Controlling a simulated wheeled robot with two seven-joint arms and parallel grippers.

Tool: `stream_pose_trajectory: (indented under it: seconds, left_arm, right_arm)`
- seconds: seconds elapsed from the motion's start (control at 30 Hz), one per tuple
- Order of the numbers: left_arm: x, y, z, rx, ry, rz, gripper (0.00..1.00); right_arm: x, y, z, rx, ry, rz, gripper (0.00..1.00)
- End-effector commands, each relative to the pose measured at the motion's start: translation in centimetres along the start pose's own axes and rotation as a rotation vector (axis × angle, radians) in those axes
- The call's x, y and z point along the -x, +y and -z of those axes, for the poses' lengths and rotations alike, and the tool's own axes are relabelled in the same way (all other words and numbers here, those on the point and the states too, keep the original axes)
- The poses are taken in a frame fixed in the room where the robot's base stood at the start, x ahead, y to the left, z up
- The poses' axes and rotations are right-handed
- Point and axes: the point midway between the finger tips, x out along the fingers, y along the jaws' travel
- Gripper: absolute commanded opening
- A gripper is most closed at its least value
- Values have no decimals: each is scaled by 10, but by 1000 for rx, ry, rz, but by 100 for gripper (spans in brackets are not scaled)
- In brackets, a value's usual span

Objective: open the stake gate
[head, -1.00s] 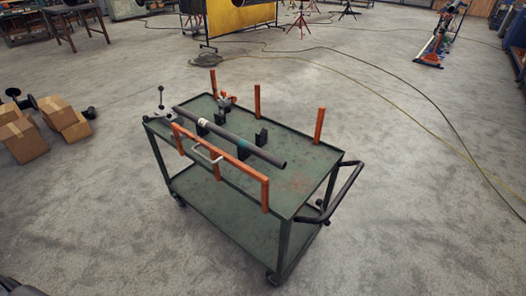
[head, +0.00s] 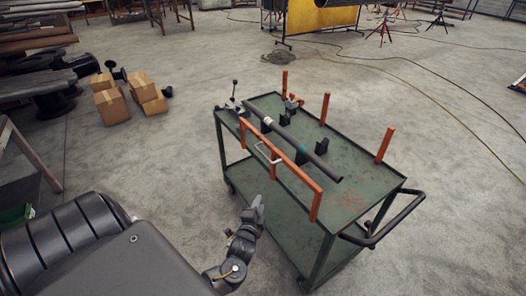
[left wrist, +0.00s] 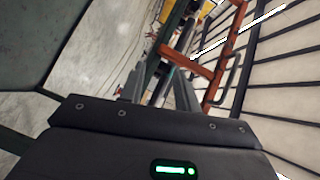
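The stake gate (head: 296,168) is an orange frame along the near long side of the green cart (head: 350,203). It stands upright, with a pale looped handle (head: 267,155) on its near face. A grey pipe (head: 290,137) lies behind it on black supports. My left gripper (head: 259,203) is in front of the cart, below and nearer than the gate, and looks apart from it. In the left wrist view its two fingers (left wrist: 158,88) are spread with nothing clearly between them, and orange bars (left wrist: 186,65) show beyond. My right gripper is not in view.
Orange stakes (head: 325,109) stand along the cart's far side. A black push handle (head: 385,225) sticks out at its right end. A clamp with a lever (head: 234,98) is at the left end. Cardboard boxes (head: 112,104) lie left on open concrete floor.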

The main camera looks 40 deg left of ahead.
Motion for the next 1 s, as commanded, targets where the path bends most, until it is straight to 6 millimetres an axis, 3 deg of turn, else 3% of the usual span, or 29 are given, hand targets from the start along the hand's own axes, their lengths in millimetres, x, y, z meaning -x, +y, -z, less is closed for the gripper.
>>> stream_pose_trajectory:
  seconds: [0.03, 0.1, 0.23, 0.43, 0.57, 1.0]
  left_arm:
    - [-3, -40, 10, -24, 4, 80, 32]
    - [-4, -79, 16, -58, -7, 165, 32]
    - [-1, -120, 21, -92, -27, 254, 32]
    - [-1, -131, 21, -104, -35, 278, 32]
    - [-12, -134, 21, -106, -34, 277, 32]
    - [-85, -155, 20, -104, -33, 276, 32]
  right_arm:
    - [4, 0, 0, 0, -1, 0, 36]
    - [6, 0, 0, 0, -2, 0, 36]
    - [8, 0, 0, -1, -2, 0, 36]
    - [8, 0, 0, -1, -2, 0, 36]
    - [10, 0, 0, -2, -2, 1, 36]
    - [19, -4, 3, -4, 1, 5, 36]
